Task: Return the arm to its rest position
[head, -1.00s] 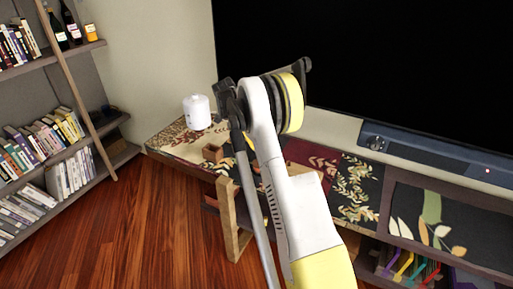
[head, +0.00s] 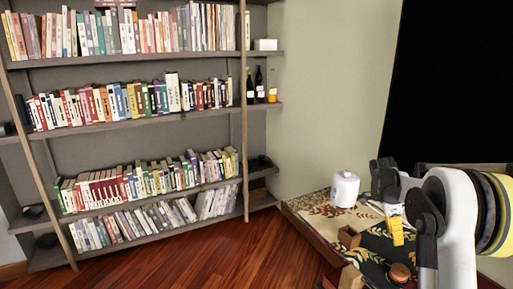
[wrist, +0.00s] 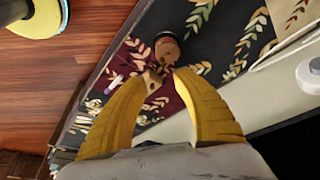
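My gripper (wrist: 166,74) shows in the wrist view with two yellow fingers angled toward each other. A gap separates their tips, and I see nothing held in it. In the head view my gripper (head: 396,236) is at the right, over the patterned cabinet top (head: 316,222), partly hidden behind my arm link. My arm (head: 455,225) is bent at the right edge. A small dark round jar with a brown top (head: 400,272) stands below the gripper; it also shows just beyond the fingertips in the wrist view (wrist: 167,46).
A white canister (head: 345,189) and a small brown box (head: 349,237) stand on the cabinet, left of my gripper. A tall bookshelf (head: 140,148) fills the left, and a black screen (head: 450,85) stands at the right. The wooden floor (head: 220,255) between is clear.

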